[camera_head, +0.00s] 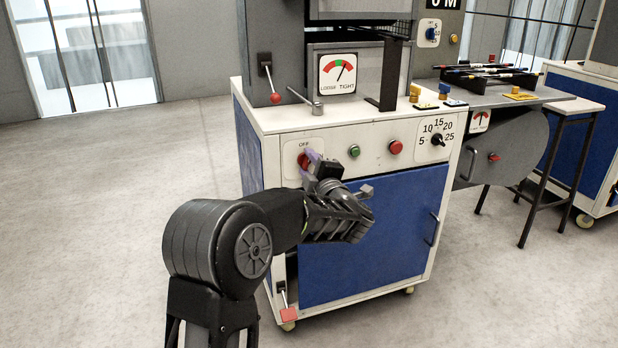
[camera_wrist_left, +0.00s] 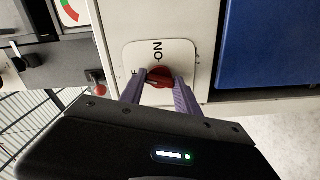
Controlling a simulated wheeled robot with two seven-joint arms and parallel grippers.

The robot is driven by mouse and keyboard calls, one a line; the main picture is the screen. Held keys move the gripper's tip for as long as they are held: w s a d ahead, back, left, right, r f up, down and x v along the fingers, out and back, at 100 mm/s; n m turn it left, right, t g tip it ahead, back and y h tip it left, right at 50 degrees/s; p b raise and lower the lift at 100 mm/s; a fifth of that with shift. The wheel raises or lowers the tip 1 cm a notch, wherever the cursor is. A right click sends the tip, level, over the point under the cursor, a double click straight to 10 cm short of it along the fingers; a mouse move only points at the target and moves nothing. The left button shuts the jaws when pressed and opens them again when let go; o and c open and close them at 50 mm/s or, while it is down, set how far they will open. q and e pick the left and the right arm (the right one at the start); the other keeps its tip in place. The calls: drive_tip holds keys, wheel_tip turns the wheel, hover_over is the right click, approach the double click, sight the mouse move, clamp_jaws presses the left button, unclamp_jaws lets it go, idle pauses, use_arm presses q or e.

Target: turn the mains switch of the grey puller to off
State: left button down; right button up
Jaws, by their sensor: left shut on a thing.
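The grey puller (camera_head: 283,145) is a cabinet with a white panel and blue door. Its mains switch is a red knob (camera_head: 303,160) at the panel's left, with OFF printed above it and ON to its right, partly covered. In the left wrist view the red knob (camera_wrist_left: 160,73) sits on a white plate, with ON above it in the picture. My left gripper (camera_head: 312,161) is shut on the knob, its purple fingers (camera_wrist_left: 160,82) on either side. I cannot tell surely which mark the knob points to. My right gripper is not in view.
A green button (camera_head: 354,151), a red button (camera_head: 395,147) and a black dial (camera_head: 437,140) lie to the right on the panel. A red-tipped lever (camera_head: 275,97) stands above. A pen tray (camera_head: 488,76) is on the bench at right. The floor at left is clear.

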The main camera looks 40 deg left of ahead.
use_arm(q)
drive_tip(key=shift+f+n+b, duration=0.2)
drive_tip(key=shift+n+b, duration=0.8)
drive_tip(key=shift+n, duration=0.1)
drive_tip(key=shift+r+n+b, duration=0.1)
drive_tip(key=shift+n+b, duration=0.35)
drive_tip(key=shift+n, duration=0.05)
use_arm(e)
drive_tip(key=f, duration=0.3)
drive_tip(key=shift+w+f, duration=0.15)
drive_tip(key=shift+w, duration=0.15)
use_arm(q)
drive_tip(key=c, duration=0.9)
unclamp_jaws()
drive_tip(key=shift+r, duration=0.1)
drive_tip(key=shift+s+d, duration=0.1)
drive_tip(key=shift+d, duration=0.05)
drive_tip(key=p+v, duration=0.2)
drive_tip(key=v, duration=0.5)
drive_tip(key=shift+s+d, duration=0.15)
drive_tip(key=shift+d, duration=0.1)
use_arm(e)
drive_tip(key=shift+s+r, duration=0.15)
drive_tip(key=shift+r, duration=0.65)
